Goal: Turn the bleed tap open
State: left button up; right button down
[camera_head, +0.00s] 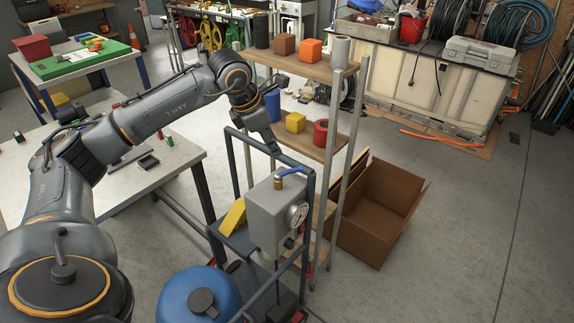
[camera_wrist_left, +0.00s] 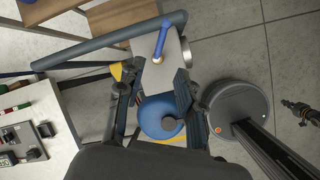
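The bleed tap (camera_head: 287,172) has a blue lever on a brass body and stands on top of a grey box (camera_head: 268,212) with a round dial on its side. In the left wrist view the blue lever (camera_wrist_left: 161,40) lies beyond my fingertips, over the pale top of the box (camera_wrist_left: 166,68). My left gripper (camera_head: 273,147) is above and just left of the tap in the head view, apart from it. In the left wrist view my left gripper (camera_wrist_left: 156,85) has its fingers spread with nothing between them. A small dark part at the right edge may be my right gripper (camera_wrist_left: 298,108).
A dark blue tube frame (camera_head: 309,215) surrounds the box, with its top bar near my left gripper. A blue tank (camera_head: 190,298) sits below. A wooden shelf (camera_head: 318,146) with coloured parts stands behind, an open carton (camera_head: 375,218) to the right, and a workbench (camera_head: 180,155) to the left.

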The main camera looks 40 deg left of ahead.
aim_at(290, 170)
pick_arm(q)
jog(key=p+x, duration=0.3)
jog(key=x, duration=0.8)
jog(key=shift+d, duration=0.2)
jog(key=shift+w+f, duration=0.25)
jog(key=shift+f, duration=0.4)
grip_shut()
